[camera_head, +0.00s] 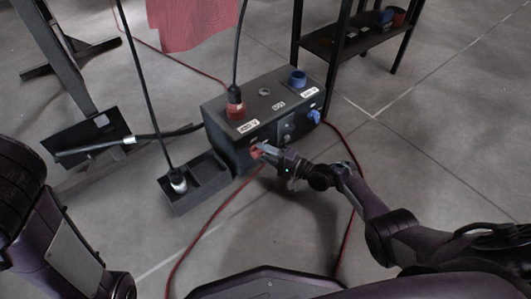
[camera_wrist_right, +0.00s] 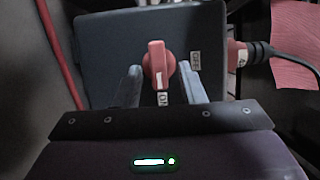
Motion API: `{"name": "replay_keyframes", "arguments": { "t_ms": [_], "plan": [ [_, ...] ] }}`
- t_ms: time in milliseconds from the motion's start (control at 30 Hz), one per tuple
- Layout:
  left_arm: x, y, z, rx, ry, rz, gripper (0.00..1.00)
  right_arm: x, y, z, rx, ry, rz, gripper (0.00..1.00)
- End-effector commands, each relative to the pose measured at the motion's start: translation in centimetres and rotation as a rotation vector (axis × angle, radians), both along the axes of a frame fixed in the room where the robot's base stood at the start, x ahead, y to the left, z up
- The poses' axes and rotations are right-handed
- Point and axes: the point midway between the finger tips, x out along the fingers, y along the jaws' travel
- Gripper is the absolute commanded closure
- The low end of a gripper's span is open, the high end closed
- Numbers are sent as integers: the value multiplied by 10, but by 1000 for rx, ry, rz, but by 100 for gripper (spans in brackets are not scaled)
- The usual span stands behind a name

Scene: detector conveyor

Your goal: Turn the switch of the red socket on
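The dark socket box (camera_head: 222,118) stands on the floor, with a black-cabled plug in its red socket (camera_head: 236,109). The red switch (camera_head: 257,152) is on its front face; it also shows in the right wrist view (camera_wrist_right: 157,62). There its handle is in line with the ON label (camera_wrist_right: 162,99), its white mark at the ON end, while the OFF label (camera_wrist_right: 195,60) is to the right. My right gripper (camera_wrist_right: 160,82) is open, one finger on each side of the handle, with visible gaps. My left gripper is out of view; only my left arm shows.
A blue socket (camera_head: 297,79) and blue switch (camera_head: 314,116) are at the box's right. A black tray (camera_head: 209,193) holding a cable plug (camera_head: 178,182) is to the left. Red cables cross the floor. A dark shelf (camera_head: 345,47) stands behind right.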

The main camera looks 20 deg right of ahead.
Motion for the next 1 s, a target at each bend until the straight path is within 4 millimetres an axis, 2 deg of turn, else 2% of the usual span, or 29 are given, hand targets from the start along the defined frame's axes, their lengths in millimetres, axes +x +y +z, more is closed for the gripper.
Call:
{"name": "replay_keyframes", "arguments": {
  "t_ms": [167, 600, 1000],
  "plan": [
    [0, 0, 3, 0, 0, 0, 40, -4, -4, 0, -2, 2, -1, 64],
    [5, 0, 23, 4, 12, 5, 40, -52, -47, 0, -1, 1, 1, 64],
    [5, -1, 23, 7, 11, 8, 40, -57, -52, -1, -1, 1, 2, 64]
  ]
}}
